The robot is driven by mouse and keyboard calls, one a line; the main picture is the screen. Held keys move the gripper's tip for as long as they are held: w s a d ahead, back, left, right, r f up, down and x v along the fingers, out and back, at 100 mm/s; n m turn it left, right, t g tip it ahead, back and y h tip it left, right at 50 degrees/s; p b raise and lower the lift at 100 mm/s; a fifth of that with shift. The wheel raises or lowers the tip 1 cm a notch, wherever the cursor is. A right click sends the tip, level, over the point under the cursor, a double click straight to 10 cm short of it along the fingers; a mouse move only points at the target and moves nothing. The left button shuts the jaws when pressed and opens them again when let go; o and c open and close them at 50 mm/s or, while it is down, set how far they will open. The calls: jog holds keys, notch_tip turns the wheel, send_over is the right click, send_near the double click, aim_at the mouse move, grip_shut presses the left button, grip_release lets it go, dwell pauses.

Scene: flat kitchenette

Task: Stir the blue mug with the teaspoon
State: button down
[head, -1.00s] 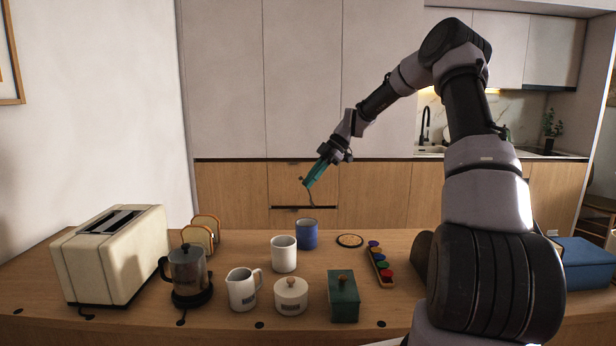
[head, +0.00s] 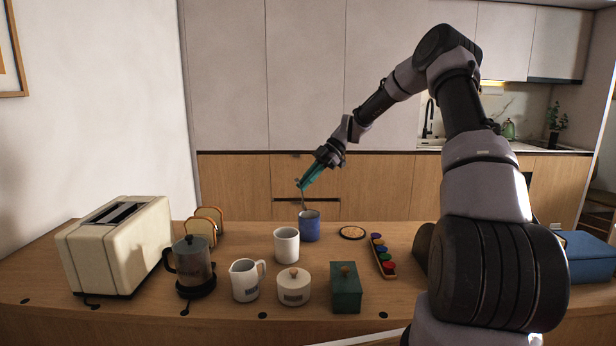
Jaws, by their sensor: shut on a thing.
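The blue mug (head: 309,227) stands upright at the back of the table, behind and right of a white mug. My gripper (head: 302,186) has teal fingers and is above the blue mug, pointing down and left. It is shut on the teaspoon (head: 303,201), a thin metal spoon that hangs down toward the mug. The spoon's lower end meets the mug's rim in the picture. I cannot tell whether its tip is inside the mug or behind the rim.
A white mug (head: 286,245), white jug (head: 246,279), lidded jar (head: 293,286) and green box (head: 345,288) stand in front. The toaster (head: 115,246), toast rack (head: 207,224) and coffee press (head: 193,264) are left. A coaster (head: 352,232) and coloured pods (head: 383,252) lie right.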

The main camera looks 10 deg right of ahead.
notch_tip(320, 180, down, 10)
jog(key=w+d, duration=0.2)
jog(key=shift+w+r, duration=0.15)
jog(key=shift+r, duration=0.05)
dwell(0.6)
jog(key=shift+d, duration=0.1)
dwell(0.4)
